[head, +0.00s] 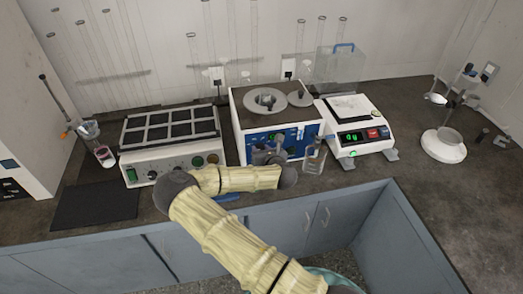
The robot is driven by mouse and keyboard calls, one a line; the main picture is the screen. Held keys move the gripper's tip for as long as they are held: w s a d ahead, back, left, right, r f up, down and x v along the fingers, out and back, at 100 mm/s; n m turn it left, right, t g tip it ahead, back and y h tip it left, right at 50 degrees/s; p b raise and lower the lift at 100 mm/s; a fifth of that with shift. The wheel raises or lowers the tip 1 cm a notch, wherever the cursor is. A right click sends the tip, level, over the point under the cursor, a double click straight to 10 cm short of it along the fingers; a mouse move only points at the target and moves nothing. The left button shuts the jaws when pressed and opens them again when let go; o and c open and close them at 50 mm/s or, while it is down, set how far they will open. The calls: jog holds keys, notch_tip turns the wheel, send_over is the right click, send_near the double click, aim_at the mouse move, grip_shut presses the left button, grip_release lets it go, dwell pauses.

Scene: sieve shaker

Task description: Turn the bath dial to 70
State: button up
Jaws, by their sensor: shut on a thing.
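The bath is the white box (305,130) with a blue front panel and round ring lids on its top, at the middle of the bench in the head view. My arm reaches up from the lower right and bends back toward the bath. My gripper (268,152) is at the lower part of the blue panel. It is shut on the bath dial, which the gripper hides. The dial's pointer and scale marks cannot be read from here. A small green light shows on the panel above the gripper.
Left is a white block unit (165,165) with dark top panels and knobs. Right is a balance (358,128) with a green display. A small clear rack (315,156) stands close right of my gripper. A dark mat (95,205) lies front left.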

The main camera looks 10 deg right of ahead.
jog(key=m+y, duration=0.1)
jog(key=m+y+b, duration=0.1)
jog(key=m, duration=0.1)
jog(key=shift+d+f+t, duration=0.1)
jog(key=shift+d+t, duration=0.1)
jog(key=shift+t, duration=0.2)
jog(key=m+t+y+b, duration=0.1)
jog(key=m+b, duration=0.3)
jog(key=m+t+y+b, duration=0.1)
jog(key=m+t+b, duration=0.1)
jog(key=m+b, duration=0.2)
jog(key=f+m+t+y+b, duration=0.1)
jog(key=m+b, duration=0.3)
jog(key=m, duration=0.1)
jog(key=shift+m+t+y+b, duration=0.3)
jog(key=shift+m+b, duration=0.1)
jog(key=o, duration=1)
